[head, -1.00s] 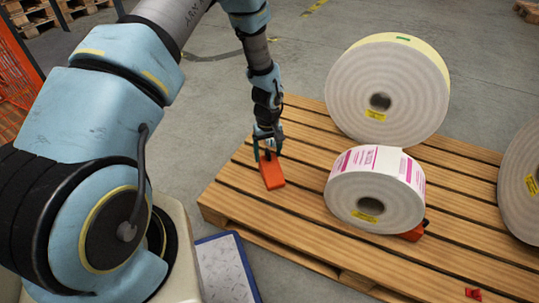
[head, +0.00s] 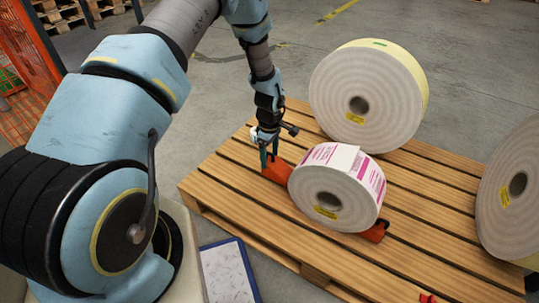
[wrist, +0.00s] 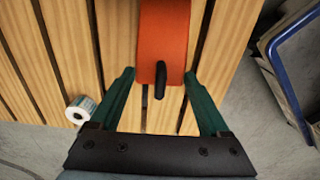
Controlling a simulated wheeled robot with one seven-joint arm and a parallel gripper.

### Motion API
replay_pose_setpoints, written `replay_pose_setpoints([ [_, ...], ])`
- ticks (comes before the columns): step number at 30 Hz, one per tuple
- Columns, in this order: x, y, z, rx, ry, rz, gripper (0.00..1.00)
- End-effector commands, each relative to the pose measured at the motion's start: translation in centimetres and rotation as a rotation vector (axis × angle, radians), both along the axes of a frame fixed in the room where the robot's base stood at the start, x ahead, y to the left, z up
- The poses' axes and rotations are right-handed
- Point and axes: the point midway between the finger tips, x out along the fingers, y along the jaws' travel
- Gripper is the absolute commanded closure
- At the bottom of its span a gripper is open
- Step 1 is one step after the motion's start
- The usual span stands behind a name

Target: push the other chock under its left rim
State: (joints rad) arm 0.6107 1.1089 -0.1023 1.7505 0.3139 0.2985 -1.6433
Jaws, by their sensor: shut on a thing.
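The small label roll (head: 325,192), white with magenta print, stands on its rim on the wooden pallet (head: 233,170). One orange-red chock (head: 374,231) sits under its right rim, partly hidden by the roll. The other orange chock (head: 277,171) lies on the pallet close against the roll's left rim; I cannot tell whether they touch. My gripper (head: 268,156) is at this chock's far left end. In the wrist view the chock (wrist: 163,35) extends up between the green fingers of my gripper (wrist: 160,90), with its dark handle loop (wrist: 160,80) between them.
A large roll (head: 362,98) stands behind on the pallet, and another large roll (head: 515,190) stands at the right. A small red piece (head: 427,298) lies at the front edge. A blue-edged board (head: 228,272) is beside the pallet. A small roll (wrist: 78,110) shows in the wrist view.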

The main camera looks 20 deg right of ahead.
Motion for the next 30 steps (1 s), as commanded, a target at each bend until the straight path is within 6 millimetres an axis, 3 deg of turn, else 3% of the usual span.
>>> replay_pose_setpoints([
  [30, -0.7, -0.6, -7.8, -0.001, -0.001, -0.002, 0.76],
])
